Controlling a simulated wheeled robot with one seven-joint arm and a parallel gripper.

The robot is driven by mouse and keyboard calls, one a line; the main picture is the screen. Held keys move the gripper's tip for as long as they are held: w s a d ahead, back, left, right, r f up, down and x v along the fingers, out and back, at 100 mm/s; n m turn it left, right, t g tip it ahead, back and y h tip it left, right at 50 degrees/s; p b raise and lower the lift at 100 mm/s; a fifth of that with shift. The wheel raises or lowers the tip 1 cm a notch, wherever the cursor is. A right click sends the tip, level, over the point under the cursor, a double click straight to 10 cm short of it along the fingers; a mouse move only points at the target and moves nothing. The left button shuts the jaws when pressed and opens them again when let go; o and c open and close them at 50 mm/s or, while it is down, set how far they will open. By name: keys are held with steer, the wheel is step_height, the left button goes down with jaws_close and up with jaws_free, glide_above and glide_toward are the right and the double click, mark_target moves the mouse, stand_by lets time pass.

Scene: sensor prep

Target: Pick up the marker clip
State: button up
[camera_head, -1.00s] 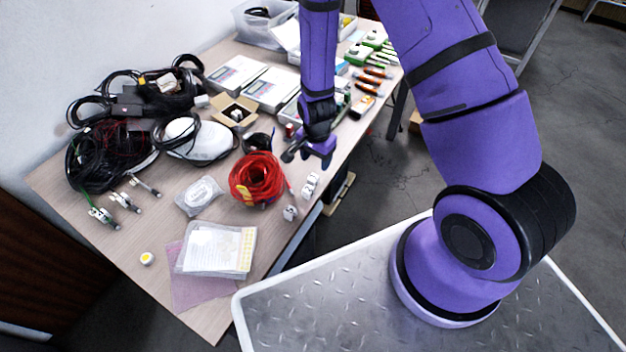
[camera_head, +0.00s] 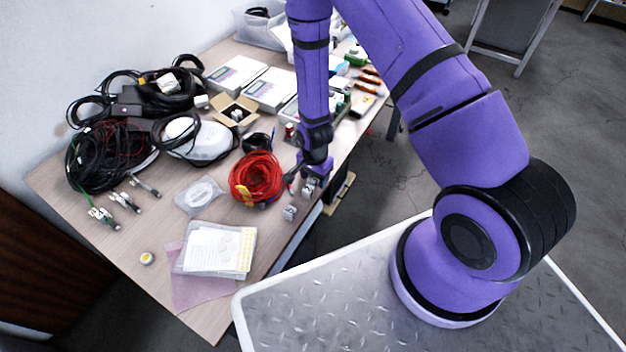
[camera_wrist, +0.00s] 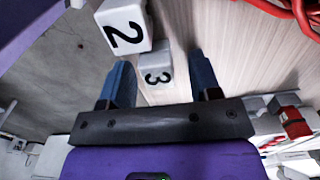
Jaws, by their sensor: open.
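Small white numbered blocks, which look like the marker clips, lie near the table's right edge. In the wrist view, the marker clip with a black 3 (camera_wrist: 156,74) lies between my gripper's fingers (camera_wrist: 161,62), nearer the left finger, with free space to the right finger. The clip with a black 2 (camera_wrist: 124,27) is beside it, further up and left. In the head view my gripper (camera_head: 312,181) is low over the clips, pointing down, and partly hides them. One white clip (camera_head: 289,213) stands apart, nearer the front. My gripper is open and holds nothing.
A red cable coil (camera_head: 256,178) lies just left of my gripper; its strands show in the wrist view (camera_wrist: 290,12). The table edge is close on the right, with floor beyond.

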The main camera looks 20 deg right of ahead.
steer(key=shift+c, duration=0.4)
steer(key=c, duration=0.9)
steer(key=shift+r, duration=0.15)
